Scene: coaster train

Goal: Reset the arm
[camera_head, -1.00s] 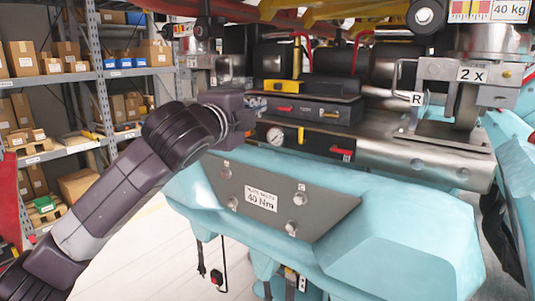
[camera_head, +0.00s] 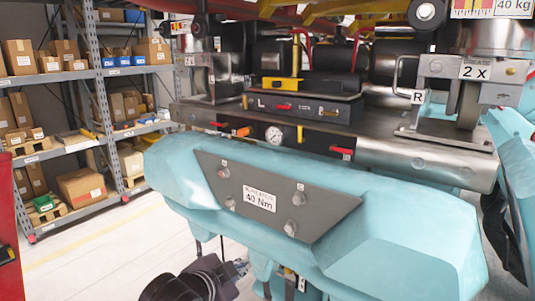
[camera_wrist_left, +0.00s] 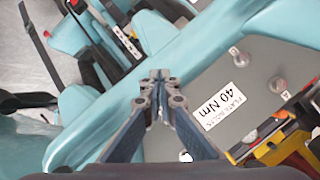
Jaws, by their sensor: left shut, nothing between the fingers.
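My left gripper (camera_head: 238,267) is low in the head view, below the teal coaster train body (camera_head: 400,235), with its dark wrist at the bottom edge. In the left wrist view the fingertips (camera_wrist_left: 158,76) meet and hold nothing. The grey plate (camera_head: 315,222) with bolts and a "40 Nm" label is on the teal body, and it also shows in the left wrist view (camera_wrist_left: 258,75), to the right of the fingers. My right gripper is in neither view.
A black case (camera_head: 300,108) with a red latch lies on the metal deck above the plate. A gauge (camera_head: 274,135) is below it. Shelves with cardboard boxes (camera_head: 80,185) stand at the left. Dark straps hang under the teal body. The floor (camera_head: 90,255) at lower left is clear.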

